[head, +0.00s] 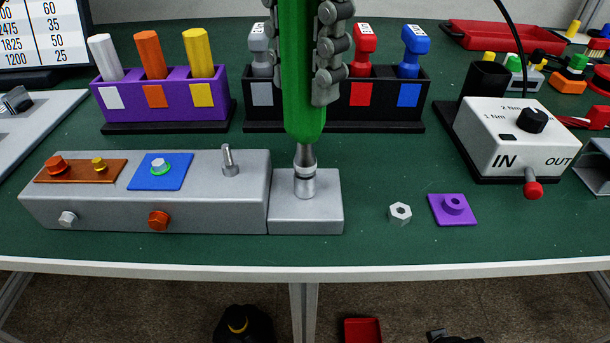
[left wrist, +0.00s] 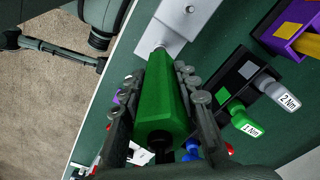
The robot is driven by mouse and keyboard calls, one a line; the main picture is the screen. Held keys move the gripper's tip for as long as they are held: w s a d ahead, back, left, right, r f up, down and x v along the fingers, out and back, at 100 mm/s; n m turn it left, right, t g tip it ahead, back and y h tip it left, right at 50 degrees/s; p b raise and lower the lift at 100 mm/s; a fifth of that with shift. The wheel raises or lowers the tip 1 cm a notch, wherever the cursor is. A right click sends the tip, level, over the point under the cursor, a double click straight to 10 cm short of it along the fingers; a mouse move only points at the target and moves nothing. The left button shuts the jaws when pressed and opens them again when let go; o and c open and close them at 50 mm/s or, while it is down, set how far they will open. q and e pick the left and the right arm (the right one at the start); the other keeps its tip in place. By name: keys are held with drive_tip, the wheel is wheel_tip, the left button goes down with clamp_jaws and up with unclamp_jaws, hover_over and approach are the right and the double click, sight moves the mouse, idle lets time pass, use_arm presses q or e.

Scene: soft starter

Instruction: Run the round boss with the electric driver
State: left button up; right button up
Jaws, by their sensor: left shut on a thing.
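The green electric driver (head: 303,100) stands upright in the head view, its metal nose pointing down. My left gripper (head: 303,60) is shut on it, one finger on each side; in the left wrist view the fingers also flank the driver (left wrist: 168,105). The driver's tip is at a round silver boss (head: 305,188) on the small grey block (head: 325,218); whether it is engaged I cannot tell. This block adjoins a long grey block (head: 210,212) with several bolts and coloured plates. My right gripper is in neither view.
A purple rack (head: 120,118) and a black rack (head: 388,122) stand behind. A white control box (head: 500,150) with a knob and red lever is at right, its cable arching above. A loose nut (head: 400,212) and purple plate (head: 465,215) lie right of the block.

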use_arm(q)
drive_tip(key=shift+f, duration=0.1)
idle(0.6)
drive_tip(key=shift+r+p, duration=1.2)
drive_tip(key=shift+r, duration=1.45)
